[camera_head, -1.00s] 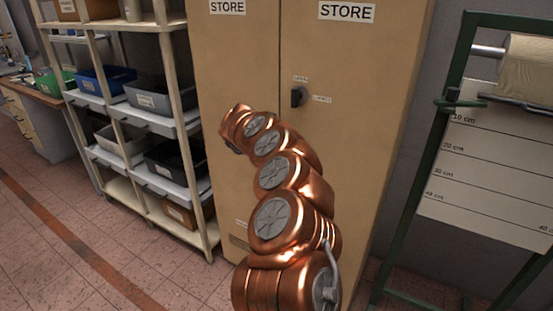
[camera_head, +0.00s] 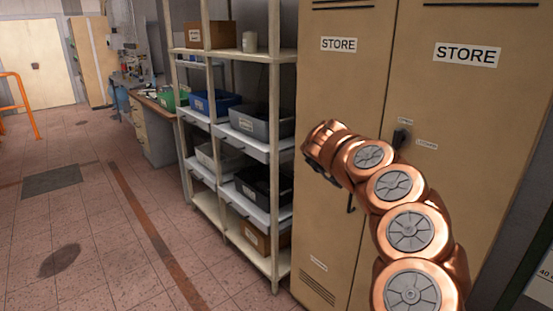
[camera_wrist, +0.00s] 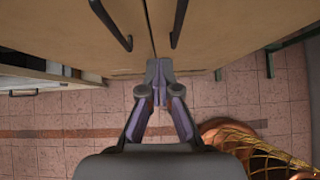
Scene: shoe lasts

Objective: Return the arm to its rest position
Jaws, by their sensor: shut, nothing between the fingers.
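My copper arm (camera_head: 405,225) reaches up in front of the store cabinet (camera_head: 345,90) in the head view, bent over toward the left at its top. My gripper shows in the wrist view (camera_wrist: 159,75), its fingertips together and nothing between them. It points toward the lower part of the tan cabinet doors (camera_wrist: 110,50), with tiled floor below them. I cannot tell whether it touches the doors. In the head view the gripper fingers are not clearly seen.
The cabinet has a dark knob (camera_head: 401,137), and dark handles (camera_wrist: 179,22) show in the wrist view. A shelf rack (camera_head: 233,53) with several bins stands left of the cabinet. Tiled floor (camera_head: 110,230) is open at the left. An orange rail (camera_head: 24,98) stands at the far left.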

